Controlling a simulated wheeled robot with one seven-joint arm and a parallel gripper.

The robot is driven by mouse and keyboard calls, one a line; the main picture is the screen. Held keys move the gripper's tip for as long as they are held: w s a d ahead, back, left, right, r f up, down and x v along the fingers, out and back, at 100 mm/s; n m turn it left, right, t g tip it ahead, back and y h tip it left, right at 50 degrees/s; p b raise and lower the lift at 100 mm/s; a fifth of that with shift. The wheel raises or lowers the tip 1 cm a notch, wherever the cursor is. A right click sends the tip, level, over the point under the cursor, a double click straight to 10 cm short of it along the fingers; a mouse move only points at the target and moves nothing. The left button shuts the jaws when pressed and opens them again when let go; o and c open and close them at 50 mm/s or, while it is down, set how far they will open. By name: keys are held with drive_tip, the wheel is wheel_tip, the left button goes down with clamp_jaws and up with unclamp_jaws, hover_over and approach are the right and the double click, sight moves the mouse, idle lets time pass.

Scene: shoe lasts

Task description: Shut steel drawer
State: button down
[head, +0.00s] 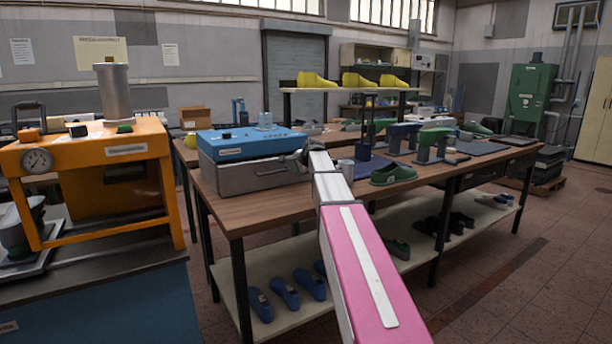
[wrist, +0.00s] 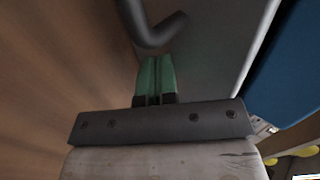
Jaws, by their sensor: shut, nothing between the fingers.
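The steel drawer (head: 250,180) is the grey metal front under a blue-topped unit (head: 245,142) on the wooden workbench, with a bar handle on its front. How far it stands out is hard to tell. My gripper (head: 298,157) is at the drawer's right end in the head view, small and partly hidden by my arm. In the wrist view, my gripper's green fingers (wrist: 157,62) are together and empty. They point at the dark curved handle (wrist: 155,32), close to it; contact cannot be told. The grey drawer face (wrist: 215,50) fills the area beside them.
An orange machine (head: 90,155) stands at the left.

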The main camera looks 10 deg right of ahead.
drive_tip(key=shift+w+a, duration=0.25)
drive_tip(key=shift+w, duration=0.5)
drive_tip(key=shift+w+a, duration=0.2)
drive_tip(key=shift+w, duration=0.55)
drive_tip(key=shift+w+a, duration=0.25)
drive_tip(key=shift+w, duration=0.6)
drive_tip(key=shift+r, duration=0.1)
